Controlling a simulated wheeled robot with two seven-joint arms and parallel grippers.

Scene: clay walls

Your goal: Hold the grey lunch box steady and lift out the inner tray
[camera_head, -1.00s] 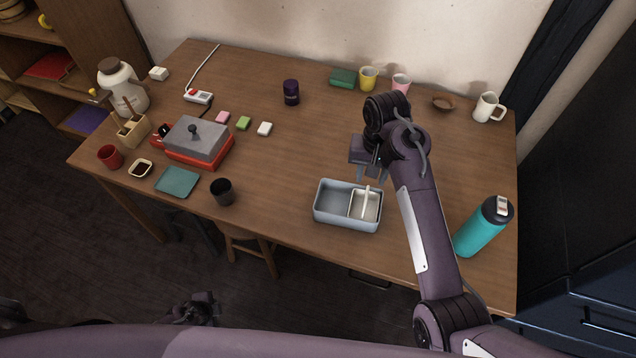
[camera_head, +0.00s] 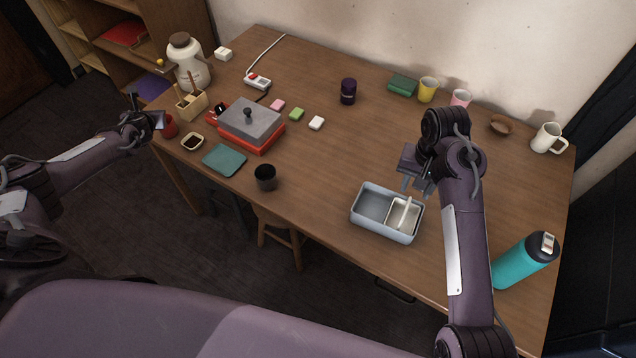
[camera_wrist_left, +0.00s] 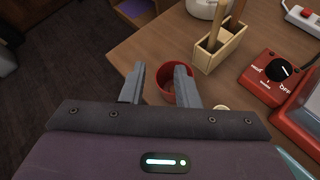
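The grey lunch box (camera_head: 369,222) sits on the table, right of the middle, in the head view. Its white inner tray (camera_head: 398,222), with an upright handle across it, fills the right part of the box. My right gripper (camera_head: 416,187) is above the box's far right side, fingers pointing down and apart, with nothing seen between them. My left gripper (camera_head: 160,119) is at the table's left end, far from the lunch box. In the left wrist view its two fingers (camera_wrist_left: 157,84) are apart, with a red cup (camera_wrist_left: 166,84) beyond them.
A red appliance (camera_head: 262,144) with a grey lid, a teal cloth (camera_head: 224,160) and a dark cup (camera_head: 265,177) stand left of the box. The table between dark cup and lunch box is clear.

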